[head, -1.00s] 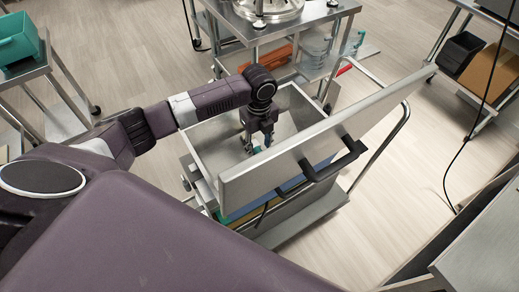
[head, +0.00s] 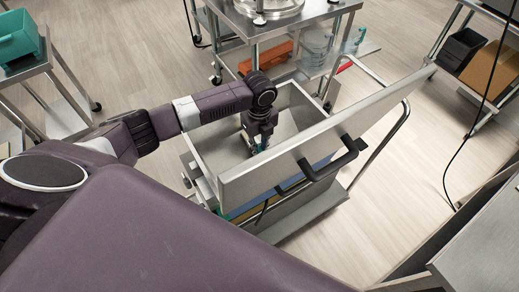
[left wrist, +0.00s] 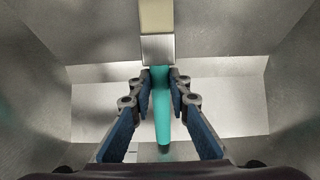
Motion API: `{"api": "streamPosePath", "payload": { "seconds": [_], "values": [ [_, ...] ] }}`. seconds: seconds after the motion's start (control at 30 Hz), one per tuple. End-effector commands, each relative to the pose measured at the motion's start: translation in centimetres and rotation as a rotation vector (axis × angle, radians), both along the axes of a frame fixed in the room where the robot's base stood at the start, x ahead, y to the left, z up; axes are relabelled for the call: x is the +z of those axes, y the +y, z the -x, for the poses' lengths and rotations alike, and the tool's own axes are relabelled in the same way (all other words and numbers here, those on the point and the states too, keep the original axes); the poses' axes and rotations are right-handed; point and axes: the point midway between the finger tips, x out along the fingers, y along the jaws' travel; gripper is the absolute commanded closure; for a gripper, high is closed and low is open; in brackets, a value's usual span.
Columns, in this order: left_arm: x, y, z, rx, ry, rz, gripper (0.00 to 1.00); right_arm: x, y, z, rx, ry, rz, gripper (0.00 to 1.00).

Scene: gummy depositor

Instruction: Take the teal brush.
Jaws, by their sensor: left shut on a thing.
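My left gripper (head: 259,144) reaches down into an open steel bin (head: 215,152) on a cart in the head view. In the left wrist view my left gripper (left wrist: 161,88) is shut on the teal brush (left wrist: 162,125), with a finger on each side of its teal handle. A metal ferrule and pale bristles extend beyond the handle toward the top of that view. In the head view the brush is mostly hidden by the gripper and the lid. My right gripper is not in view.
The bin's raised steel lid (head: 310,150) with a black handle (head: 330,165) stands tilted close to the right of my left arm. A steel table (head: 290,25) is behind the bin. A teal tub (head: 18,42) sits on a stand at left.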

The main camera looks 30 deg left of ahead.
Motion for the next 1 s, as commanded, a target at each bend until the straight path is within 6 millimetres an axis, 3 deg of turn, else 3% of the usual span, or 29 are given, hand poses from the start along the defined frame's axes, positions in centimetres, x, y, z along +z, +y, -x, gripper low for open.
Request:
{"api": "streamPosePath", "payload": {
  "seconds": [0.17,0.37,0.53,0.8,1.0],
  "values": [
    [0.3,0.0,-0.1,0.0,-0.001,0.001,1.0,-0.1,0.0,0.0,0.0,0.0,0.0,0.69],
    [2.2,0.0,-0.2,-0.002,-0.005,0.001,1.0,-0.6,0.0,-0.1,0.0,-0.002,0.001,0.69],
    [5.8,0.0,-0.2,-0.002,-0.008,0.001,1.0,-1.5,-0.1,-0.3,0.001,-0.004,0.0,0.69],
    [13.7,0.0,-0.2,-0.001,-0.007,0.0,1.0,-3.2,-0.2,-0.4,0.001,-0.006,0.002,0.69],
    [17.9,0.0,-0.1,0.0,-0.004,0.0,1.0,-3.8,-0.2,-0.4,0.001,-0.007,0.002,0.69]
  ]
}}
